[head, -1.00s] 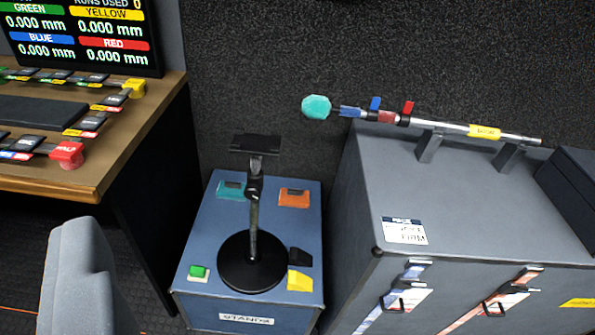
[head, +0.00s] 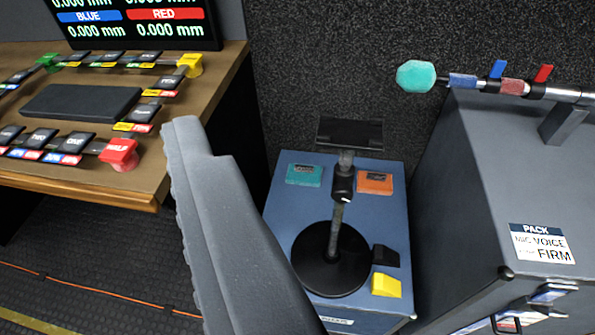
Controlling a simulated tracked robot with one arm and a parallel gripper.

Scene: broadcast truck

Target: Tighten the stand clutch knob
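A black stand with a round base (head: 313,274) stands upright on a blue box in the head view. A short metal post rises from the base. A dark clutch knob (head: 343,184) sits on the post below a flat black top plate (head: 350,133). A small white mark shows on the knob's lower edge. How tight the knob is cannot be told. My gripper is not in view.
The blue box (head: 285,222) also carries teal, orange, yellow and black blocks. A grey chair back (head: 222,225) stands close in front, left of the stand. A desk (head: 228,92) with a screen is at left. A grey case (head: 470,165) bearing a teal-tipped pole is at right.

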